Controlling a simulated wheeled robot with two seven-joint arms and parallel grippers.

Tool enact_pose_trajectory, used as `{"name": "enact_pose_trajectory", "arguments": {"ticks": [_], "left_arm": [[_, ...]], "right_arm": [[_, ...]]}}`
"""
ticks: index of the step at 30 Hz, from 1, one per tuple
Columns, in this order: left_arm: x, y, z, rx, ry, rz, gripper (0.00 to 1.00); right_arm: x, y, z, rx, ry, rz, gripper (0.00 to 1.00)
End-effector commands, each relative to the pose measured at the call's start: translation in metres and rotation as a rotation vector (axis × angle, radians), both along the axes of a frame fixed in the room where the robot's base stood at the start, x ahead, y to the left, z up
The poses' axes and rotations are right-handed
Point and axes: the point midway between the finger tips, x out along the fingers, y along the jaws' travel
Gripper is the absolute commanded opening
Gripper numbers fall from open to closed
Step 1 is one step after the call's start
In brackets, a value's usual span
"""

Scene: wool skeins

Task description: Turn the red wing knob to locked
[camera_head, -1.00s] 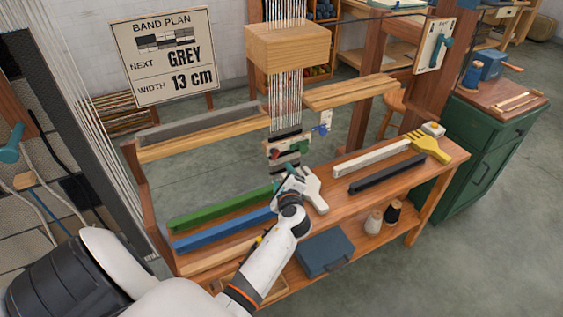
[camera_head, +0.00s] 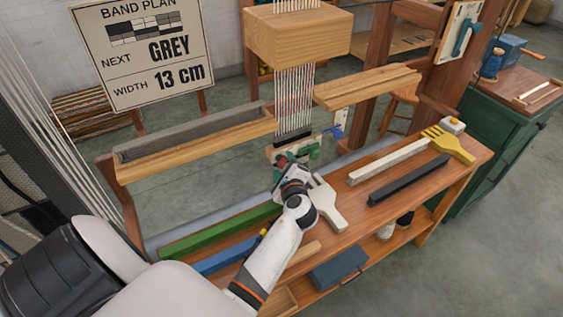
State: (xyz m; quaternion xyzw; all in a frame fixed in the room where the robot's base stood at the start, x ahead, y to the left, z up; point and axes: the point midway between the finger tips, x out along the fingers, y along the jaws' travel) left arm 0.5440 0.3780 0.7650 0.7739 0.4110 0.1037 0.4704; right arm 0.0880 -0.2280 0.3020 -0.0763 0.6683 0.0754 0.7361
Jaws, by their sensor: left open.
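A pale plate (camera_head: 273,152) hangs at the lower end of the white warp threads, at the middle of the loom. A small red part, which looks like the red wing knob (camera_head: 282,160), shows on it, mostly covered by my gripper. I cannot read which way its wings point. A green knob (camera_head: 314,151) sits at the plate's right. My left gripper (camera_head: 283,166) is open in front of the plate, at the red part. I cannot tell whether its fingers straddle or touch it. My right gripper is not in view.
A pale paddle (camera_head: 328,204) lies just right of my left wrist. Green (camera_head: 220,229) and blue (camera_head: 222,260) bars lie at left, white (camera_head: 388,161) and black (camera_head: 408,180) bars at right, beside a yellow comb (camera_head: 449,144). A wooden block (camera_head: 298,36) hangs above.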

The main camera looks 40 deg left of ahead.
Motion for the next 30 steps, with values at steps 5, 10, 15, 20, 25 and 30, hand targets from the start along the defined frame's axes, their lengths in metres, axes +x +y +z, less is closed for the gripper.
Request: {"name": "enact_pose_trajectory", "arguments": {"ticks": [5, 10, 15, 20, 25, 30], "left_arm": [[0.0, 0.0, 0.0, 0.0, 0.0, 0.0, 0.56], [0.0, 0.0, 0.0, 0.001, 0.001, 0.0, 0.32], [0.0, 0.0, 0.0, 0.001, 0.001, 0.0, 0.12], [0.0, 0.0, 0.002, 0.006, 0.013, 0.0, 0.12], [0.001, 0.001, 0.006, 0.029, 0.066, -0.001, 0.12], [0.001, 0.001, 0.01, 0.07, 0.167, 0.0, 0.12]], "right_arm": [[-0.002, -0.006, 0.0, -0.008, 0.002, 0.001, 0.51], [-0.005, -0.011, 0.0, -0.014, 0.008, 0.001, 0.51], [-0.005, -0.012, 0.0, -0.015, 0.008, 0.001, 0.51], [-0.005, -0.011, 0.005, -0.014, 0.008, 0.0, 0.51], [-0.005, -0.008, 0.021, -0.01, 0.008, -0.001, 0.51], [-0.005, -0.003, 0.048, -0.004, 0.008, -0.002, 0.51]]}}
